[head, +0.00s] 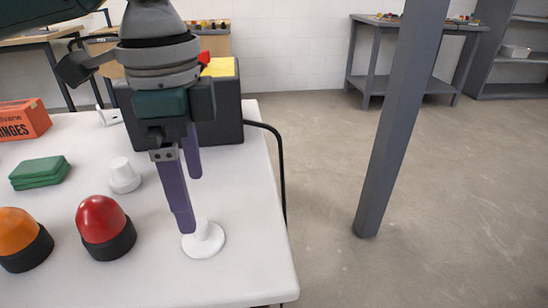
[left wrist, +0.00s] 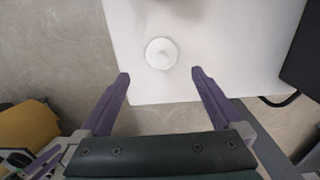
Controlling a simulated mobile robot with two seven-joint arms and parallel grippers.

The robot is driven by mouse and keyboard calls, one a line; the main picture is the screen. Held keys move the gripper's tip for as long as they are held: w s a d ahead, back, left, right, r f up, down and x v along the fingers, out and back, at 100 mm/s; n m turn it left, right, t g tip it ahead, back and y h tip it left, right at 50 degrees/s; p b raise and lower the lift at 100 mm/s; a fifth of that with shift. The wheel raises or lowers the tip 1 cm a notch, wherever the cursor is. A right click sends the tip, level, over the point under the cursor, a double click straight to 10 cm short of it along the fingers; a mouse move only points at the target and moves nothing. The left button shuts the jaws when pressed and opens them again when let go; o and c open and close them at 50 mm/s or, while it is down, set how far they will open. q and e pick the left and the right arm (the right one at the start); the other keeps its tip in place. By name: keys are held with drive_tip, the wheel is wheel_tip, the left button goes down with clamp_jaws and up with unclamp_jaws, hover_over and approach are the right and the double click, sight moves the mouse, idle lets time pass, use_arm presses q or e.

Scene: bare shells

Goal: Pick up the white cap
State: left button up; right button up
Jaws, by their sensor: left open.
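A white cap (head: 205,240) with a wide round base stands on the white table near its right edge. In the left wrist view the cap (left wrist: 161,53) lies just beyond and between the fingertips. My left gripper (head: 191,203) is open and empty, its purple fingers pointing down. The near finger hides part of the cap in the head view, and I cannot tell whether it touches it. A second white, stepped, knob-like piece (head: 123,176) stands farther left.
On the table (head: 150,280) are a red dome (head: 101,220), an orange dome (head: 18,232), green blocks (head: 40,172), an orange box (head: 22,119) and a dark box (head: 229,120) with a black cable (head: 281,160). A grey post (head: 395,130) stands right of the table.

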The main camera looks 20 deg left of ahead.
sight(199, 223)
use_arm(q)
wheel_tip(199, 223, down, 8)
drive_tip(key=shift+w+a+r+b, duration=0.1)
drive_tip(key=shift+b, duration=0.9)
drive_tip(key=c, duration=1.3)
drive_tip(key=shift+r, duration=0.1)
